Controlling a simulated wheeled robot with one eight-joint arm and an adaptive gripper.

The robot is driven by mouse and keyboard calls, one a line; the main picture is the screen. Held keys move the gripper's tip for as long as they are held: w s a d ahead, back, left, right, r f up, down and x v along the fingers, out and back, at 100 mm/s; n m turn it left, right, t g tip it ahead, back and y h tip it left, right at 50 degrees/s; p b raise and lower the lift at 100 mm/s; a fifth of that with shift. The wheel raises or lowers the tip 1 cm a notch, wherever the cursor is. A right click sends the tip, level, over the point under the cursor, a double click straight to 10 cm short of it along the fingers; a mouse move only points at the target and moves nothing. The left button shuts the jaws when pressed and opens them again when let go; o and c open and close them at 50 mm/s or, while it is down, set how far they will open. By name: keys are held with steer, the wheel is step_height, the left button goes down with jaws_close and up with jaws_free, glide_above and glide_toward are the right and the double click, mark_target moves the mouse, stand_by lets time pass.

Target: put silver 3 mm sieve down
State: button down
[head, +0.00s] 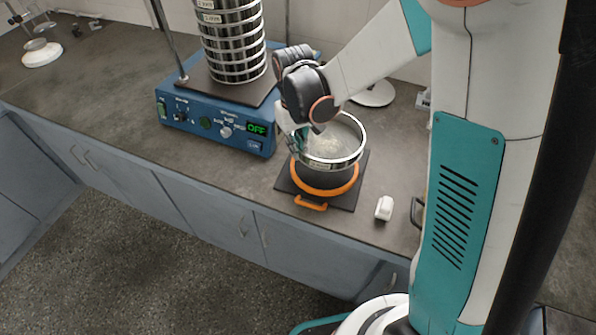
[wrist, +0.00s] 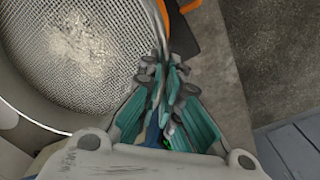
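The silver sieve (head: 346,148) sits on top of a dark pan with an orange band (head: 325,183), on a dark square mat (head: 347,195). In the wrist view the sieve's mesh (wrist: 60,85) fills the left side, with pale powder (wrist: 88,38) on it. My gripper (head: 298,141) is at the sieve's left rim. In the wrist view the fingers of my gripper (wrist: 163,78) are closed together on the sieve's rim. The sieve looks level in the head view. Whether it touches the pan all round is hidden. Its size label is too small to read.
A blue sieve shaker (head: 215,125) with a stack of silver sieves (head: 235,45) stands to the left, its display reading OFF. A small white object (head: 384,208) lies right of the mat. The counter (head: 90,75) at the far left is mostly clear.

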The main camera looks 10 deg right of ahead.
mark_target(297, 176)
step_height(297, 176, down, 10)
steer(key=b, duration=0.2)
steer(key=shift+r+b, duration=0.15)
steer(key=shift+b, duration=0.15)
steer(key=c, duration=1.8)
jaws_free()
